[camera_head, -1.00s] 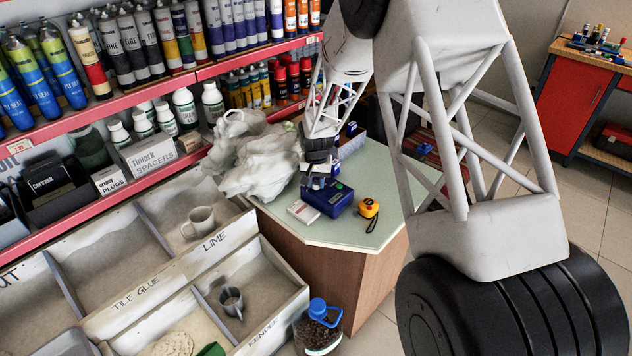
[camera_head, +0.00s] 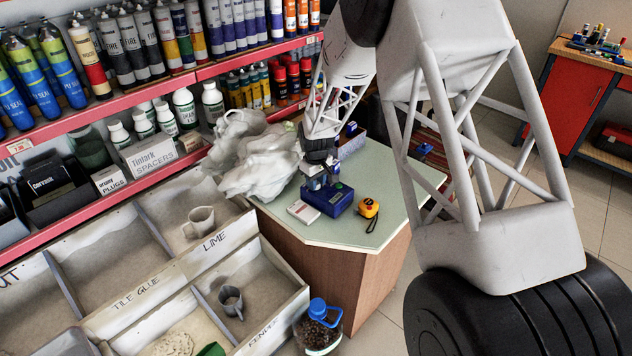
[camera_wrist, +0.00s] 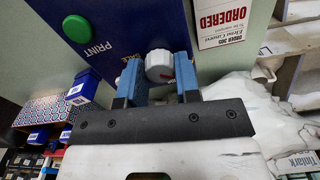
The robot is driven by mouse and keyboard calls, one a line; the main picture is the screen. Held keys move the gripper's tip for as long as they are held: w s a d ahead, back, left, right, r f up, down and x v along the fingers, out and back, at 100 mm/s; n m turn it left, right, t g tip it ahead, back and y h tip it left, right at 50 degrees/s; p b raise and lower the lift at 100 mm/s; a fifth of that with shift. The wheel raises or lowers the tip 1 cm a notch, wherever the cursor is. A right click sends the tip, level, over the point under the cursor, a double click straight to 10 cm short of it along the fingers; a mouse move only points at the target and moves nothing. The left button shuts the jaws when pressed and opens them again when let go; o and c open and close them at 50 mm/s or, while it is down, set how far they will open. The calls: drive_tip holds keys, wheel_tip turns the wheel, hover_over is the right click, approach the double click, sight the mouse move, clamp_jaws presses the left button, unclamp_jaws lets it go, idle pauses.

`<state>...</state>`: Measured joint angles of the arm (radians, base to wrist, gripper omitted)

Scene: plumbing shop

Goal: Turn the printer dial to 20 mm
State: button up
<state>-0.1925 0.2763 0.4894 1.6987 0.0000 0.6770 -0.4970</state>
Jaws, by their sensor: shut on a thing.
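The blue label printer (camera_head: 330,201) sits on the pale green counter in the head view. The wrist view shows its dark blue face (camera_wrist: 110,22), with a green button (camera_wrist: 76,28) beside the word PRINT and a white dial (camera_wrist: 160,67). My gripper (camera_wrist: 157,72) has its two blue fingers on either side of the dial, shut on it. In the head view my gripper (camera_head: 317,181) is small, over the printer's left part. The dial's scale is mostly hidden by the fingers, and I cannot read its setting.
Crumpled white plastic bags (camera_head: 262,165) are heaped close on the left. The counter (camera_head: 345,236) is clear in front.

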drive_tip(key=shift+n, duration=0.3)
drive_tip(key=o, duration=0.9)
drive_tip(key=shift+r, duration=0.1)
drive_tip(key=shift+r, duration=3.8)
drive_tip(key=shift+r, duration=0.1)
